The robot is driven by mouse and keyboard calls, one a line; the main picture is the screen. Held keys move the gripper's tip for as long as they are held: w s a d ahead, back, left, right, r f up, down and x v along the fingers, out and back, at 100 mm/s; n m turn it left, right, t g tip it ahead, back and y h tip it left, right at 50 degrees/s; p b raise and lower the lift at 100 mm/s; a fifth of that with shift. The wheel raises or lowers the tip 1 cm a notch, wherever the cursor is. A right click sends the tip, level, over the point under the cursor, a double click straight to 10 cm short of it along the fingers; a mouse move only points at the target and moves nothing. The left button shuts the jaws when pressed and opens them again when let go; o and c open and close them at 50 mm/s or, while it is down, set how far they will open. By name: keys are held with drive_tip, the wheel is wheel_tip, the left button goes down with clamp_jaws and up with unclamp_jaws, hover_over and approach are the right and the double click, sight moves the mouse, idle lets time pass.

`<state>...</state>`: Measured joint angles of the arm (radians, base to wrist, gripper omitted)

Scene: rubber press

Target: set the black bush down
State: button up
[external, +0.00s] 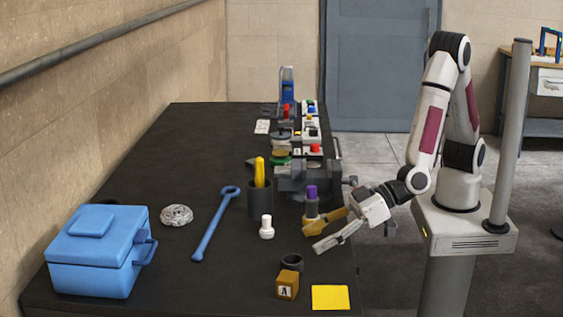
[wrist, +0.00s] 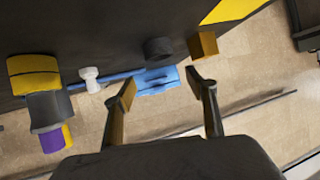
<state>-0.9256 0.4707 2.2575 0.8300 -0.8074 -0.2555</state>
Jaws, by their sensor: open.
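The black bush (external: 292,262) is a short dark ring standing on the black table, close behind a brown block marked A. In the wrist view the bush (wrist: 158,50) shows beyond the fingertips, left of the brown block. My gripper (external: 313,234) is open and empty, up and to the right of the bush in the external view. In the wrist view the two fingers of my gripper (wrist: 162,86) are spread apart with nothing between them. The bush appears clear of both fingers.
The brown block (external: 287,287) and a yellow square (external: 330,297) lie near the front edge. A white peg (external: 266,227), purple-topped grey cylinder (external: 311,200), dark cup (external: 259,200), blue wrench (external: 215,222) and blue toolbox (external: 95,260) stand or lie around. Bare table lies left of the bush.

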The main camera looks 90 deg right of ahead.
sight(283, 265)
drive_tip(key=shift+s+a+f+t+h, duration=0.15)
drive_tip(key=shift+s+a+f+t, duration=0.15)
drive_tip(key=shift+f, duration=0.3)
drive_tip(key=shift+s+a+f+t+h, duration=0.15)
drive_tip(key=shift+s+a+f+t, duration=0.1)
drive_tip(key=shift+a+f, duration=0.25)
drive_tip(key=shift+w+d, duration=0.1)
drive_tip(key=shift+x, duration=1.25)
drive_tip(key=shift+f, duration=0.1)
drive_tip(key=shift+w+f, duration=0.45)
drive_tip(key=shift+w, duration=0.35)
drive_tip(key=shift+w+f, duration=0.45)
drive_tip(key=shift+w, duration=0.35)
drive_tip(key=shift+x, duration=0.75)
drive_tip(key=shift+c, duration=0.3)
drive_tip(key=c, duration=1.1)
